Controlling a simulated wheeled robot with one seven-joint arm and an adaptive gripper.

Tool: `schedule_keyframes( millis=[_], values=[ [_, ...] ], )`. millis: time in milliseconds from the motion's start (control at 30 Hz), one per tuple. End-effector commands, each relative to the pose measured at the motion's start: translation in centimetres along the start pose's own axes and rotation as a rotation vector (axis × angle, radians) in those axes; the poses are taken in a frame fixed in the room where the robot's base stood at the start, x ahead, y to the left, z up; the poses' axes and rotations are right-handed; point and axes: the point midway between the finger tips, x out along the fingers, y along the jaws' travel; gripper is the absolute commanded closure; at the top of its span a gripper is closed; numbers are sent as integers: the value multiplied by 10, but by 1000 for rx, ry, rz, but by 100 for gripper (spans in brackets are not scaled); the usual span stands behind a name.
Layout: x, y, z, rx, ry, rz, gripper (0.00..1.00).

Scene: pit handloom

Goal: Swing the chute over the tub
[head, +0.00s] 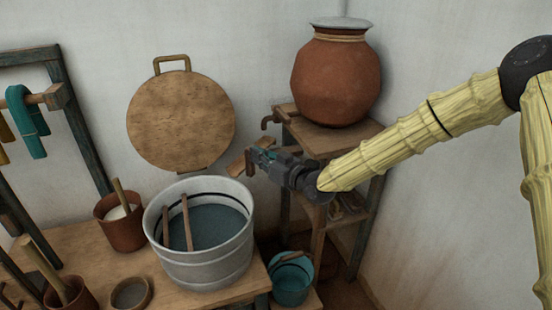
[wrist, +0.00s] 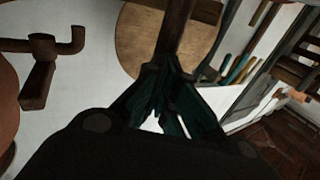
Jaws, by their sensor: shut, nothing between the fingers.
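The tub (head: 200,270) is a grey metal vessel on the wooden bench, holding dark blue liquid and two wooden sticks. A short brown wooden piece (head: 236,166), probably the chute, shows just above and right of the tub's rim, at the tip of my gripper (head: 254,160). In the wrist view a dark wooden bar (wrist: 178,30) runs up from the tips of my gripper (wrist: 165,85). The fingers are shut and empty; I cannot tell whether they touch the bar. My gripper partly hides the wooden piece, and its mounting is not clear.
A clay pot (head: 335,80) stands on a wooden stand (head: 345,142), with a wooden tap (head: 268,120) beside it. A teal bucket (head: 291,282) is below. A round board (head: 180,120) hangs behind the tub. Brown pots (head: 122,235) crowd the bench's left.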

Motion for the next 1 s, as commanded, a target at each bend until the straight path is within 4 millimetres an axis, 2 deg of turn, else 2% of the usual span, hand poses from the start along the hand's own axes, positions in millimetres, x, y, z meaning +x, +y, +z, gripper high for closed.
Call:
schedule_keyframes(
  millis=[167, 500, 1000],
  values=[
    [23, -22, 3, -2, -1, -3, 100],
    [56, -38, 2, 0, 0, -1, 100],
    [61, -41, 0, 0, 0, -2, 100]
  ],
)
